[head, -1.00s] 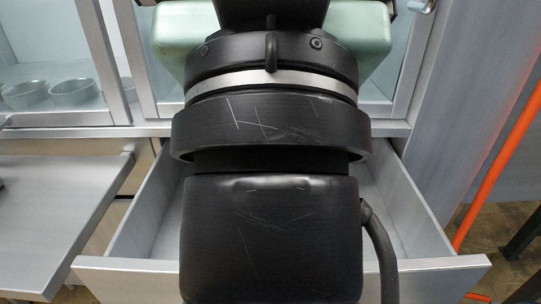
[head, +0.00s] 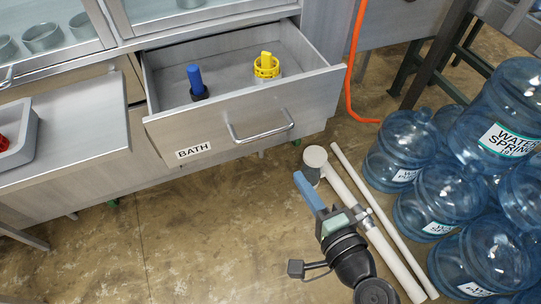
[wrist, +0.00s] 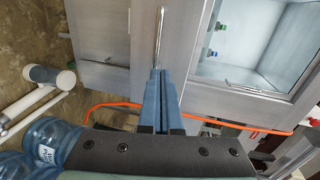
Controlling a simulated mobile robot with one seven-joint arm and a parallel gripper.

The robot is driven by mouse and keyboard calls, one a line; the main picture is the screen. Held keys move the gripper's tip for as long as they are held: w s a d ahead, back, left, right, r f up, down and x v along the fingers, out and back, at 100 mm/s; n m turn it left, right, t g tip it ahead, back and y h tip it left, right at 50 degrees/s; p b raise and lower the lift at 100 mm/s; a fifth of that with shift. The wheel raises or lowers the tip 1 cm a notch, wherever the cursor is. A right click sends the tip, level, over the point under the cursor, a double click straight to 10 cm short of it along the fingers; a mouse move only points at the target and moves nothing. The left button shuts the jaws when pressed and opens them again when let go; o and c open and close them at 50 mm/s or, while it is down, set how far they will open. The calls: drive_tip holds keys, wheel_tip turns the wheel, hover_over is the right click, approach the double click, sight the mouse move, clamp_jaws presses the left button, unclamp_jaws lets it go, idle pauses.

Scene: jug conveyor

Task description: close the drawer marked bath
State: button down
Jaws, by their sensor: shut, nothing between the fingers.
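The drawer marked BATH (head: 240,112) stands pulled out of the grey cabinet in the head view. Its label (head: 194,150) is at the lower left of the front, and a bar handle (head: 262,128) crosses the middle. Inside are a blue-topped object (head: 196,80) and a yellow object (head: 266,66). My gripper (head: 301,178) appears below and right of the handle in the picture, its blue fingers shut with nothing between them. In the wrist view the fingers (wrist: 161,76) point toward the handle (wrist: 159,38), seen edge-on. I cannot tell the remaining gap.
Several blue water jugs (head: 440,195) crowd the right. White pipes (head: 380,215) lie on the floor near my arm. An orange hose (head: 352,70) hangs right of the drawer. A grey worktop (head: 70,130) juts out at left. Floor in front of the drawer is mostly clear.

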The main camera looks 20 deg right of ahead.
sight(270, 135)
drive_tip(key=w+f, duration=0.1)
drive_tip(key=w, duration=0.3)
drive_tip(key=w+f+b, duration=0.1)
drive_tip(key=w, duration=0.3)
drive_tip(key=w+f, duration=0.1)
drive_tip(key=w, duration=0.4)
drive_tip(key=shift+a+f, duration=0.2)
drive_tip(key=shift+w, duration=0.25)
